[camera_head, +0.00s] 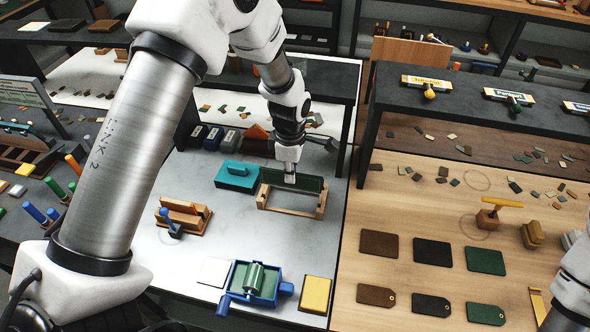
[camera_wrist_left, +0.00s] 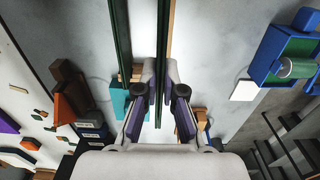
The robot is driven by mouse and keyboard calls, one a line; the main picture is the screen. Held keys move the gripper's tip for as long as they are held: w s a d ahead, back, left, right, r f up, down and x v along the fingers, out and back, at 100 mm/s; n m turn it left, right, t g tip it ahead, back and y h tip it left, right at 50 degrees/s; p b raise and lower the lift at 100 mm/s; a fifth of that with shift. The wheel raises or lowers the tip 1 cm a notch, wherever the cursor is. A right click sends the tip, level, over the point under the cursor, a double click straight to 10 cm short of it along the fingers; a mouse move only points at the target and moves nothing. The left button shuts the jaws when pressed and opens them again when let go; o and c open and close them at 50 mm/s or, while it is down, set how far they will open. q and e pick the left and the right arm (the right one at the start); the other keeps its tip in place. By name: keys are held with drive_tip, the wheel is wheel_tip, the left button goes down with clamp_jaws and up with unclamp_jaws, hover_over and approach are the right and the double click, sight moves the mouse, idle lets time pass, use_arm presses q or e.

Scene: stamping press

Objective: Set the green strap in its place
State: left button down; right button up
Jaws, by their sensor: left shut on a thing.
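The dark green strap (camera_head: 310,184) is a long thin strip between the fingers of my left gripper (camera_head: 290,179). It lies at the top of a wooden stand (camera_head: 291,211) with two end posts. I cannot tell whether the strap touches the posts. In the left wrist view the strap (camera_wrist_left: 163,40) runs lengthwise between the two fingertips of my left gripper (camera_wrist_left: 165,92), which are shut on it. A second dark green strip (camera_wrist_left: 118,35) runs beside it there. My right gripper is out of view; only part of the right arm shows at the lower right.
A teal box (camera_head: 237,176) stands close to the left of the stand. A wooden block with a blue-handled tool (camera_head: 183,216) lies nearer left. A blue roller press (camera_head: 254,283) and a yellow pad (camera_head: 315,294) are in front. Bare grey table lies between the stand and press.

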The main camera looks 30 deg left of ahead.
sight(290, 185)
use_arm(q)
drive_tip(key=shift+s+r+p, duration=0.1)
drive_tip(key=shift+r+p, duration=0.05)
drive_tip(key=shift+p, duration=0.25)
wheel_tip(290, 185, down, 4)
drive_tip(key=b, duration=0.2)
drive_tip(key=shift+s+b, duration=0.1)
drive_tip(key=shift+b, duration=0.2)
drive_tip(key=shift+f, duration=0.4)
drive_tip(key=shift+r, duration=0.1)
drive_tip(key=shift+s, duration=0.1)
drive_tip(key=shift+p, duration=0.4)
